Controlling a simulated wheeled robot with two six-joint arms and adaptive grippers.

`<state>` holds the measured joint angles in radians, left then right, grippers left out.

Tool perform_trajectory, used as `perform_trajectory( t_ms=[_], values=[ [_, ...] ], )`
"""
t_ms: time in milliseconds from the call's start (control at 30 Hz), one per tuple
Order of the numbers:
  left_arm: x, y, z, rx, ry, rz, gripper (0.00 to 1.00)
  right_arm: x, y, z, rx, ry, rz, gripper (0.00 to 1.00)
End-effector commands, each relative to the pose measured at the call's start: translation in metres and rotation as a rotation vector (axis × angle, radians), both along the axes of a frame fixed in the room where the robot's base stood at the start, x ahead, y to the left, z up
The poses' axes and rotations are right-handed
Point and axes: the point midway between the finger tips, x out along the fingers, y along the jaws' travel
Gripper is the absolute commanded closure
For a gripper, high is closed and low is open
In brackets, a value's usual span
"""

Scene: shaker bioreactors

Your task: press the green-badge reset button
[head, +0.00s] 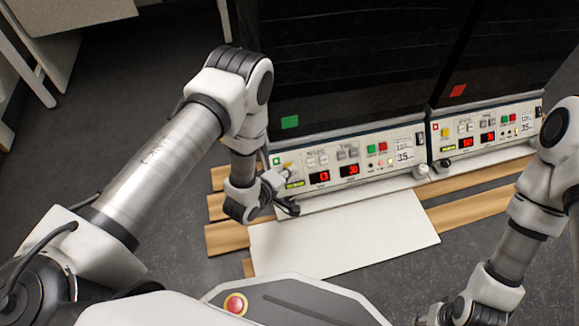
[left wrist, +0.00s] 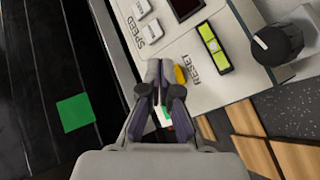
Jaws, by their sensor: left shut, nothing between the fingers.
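The green badge (head: 290,122) is on the dark front of the left shaker, above its white control panel (head: 343,160). It also shows in the left wrist view (left wrist: 75,112). The yellow reset button (left wrist: 180,75) is beside the printed word RESET, partly hidden by my fingers. My left gripper (left wrist: 160,68) is shut and empty, its tips right at the button; I cannot tell whether they touch it. In the head view my left gripper (head: 283,173) is at the panel's left end. My right gripper (head: 437,316) is cut off at the bottom edge, fingers unclear.
A second shaker with a red badge (head: 458,91) and a like panel (head: 485,130) stands to the right. A black knob (left wrist: 278,45) and a yellow-green display (left wrist: 214,47) are close to my left fingers. A white board (head: 345,235) lies below the left panel.

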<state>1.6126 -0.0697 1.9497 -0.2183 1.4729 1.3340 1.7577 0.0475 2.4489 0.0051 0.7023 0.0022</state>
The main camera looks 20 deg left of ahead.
Motion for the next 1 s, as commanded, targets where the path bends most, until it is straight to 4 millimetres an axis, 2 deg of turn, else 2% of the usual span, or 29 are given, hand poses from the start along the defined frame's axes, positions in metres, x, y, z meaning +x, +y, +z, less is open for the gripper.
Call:
perform_trajectory(
  t_ms=[1000],
  values=[
    [0.0053,0.0037,-0.0054,0.000,0.000,0.000,1.00,-0.0001,0.0000,-0.0006,0.000,0.000,0.000,0.60]
  ],
)
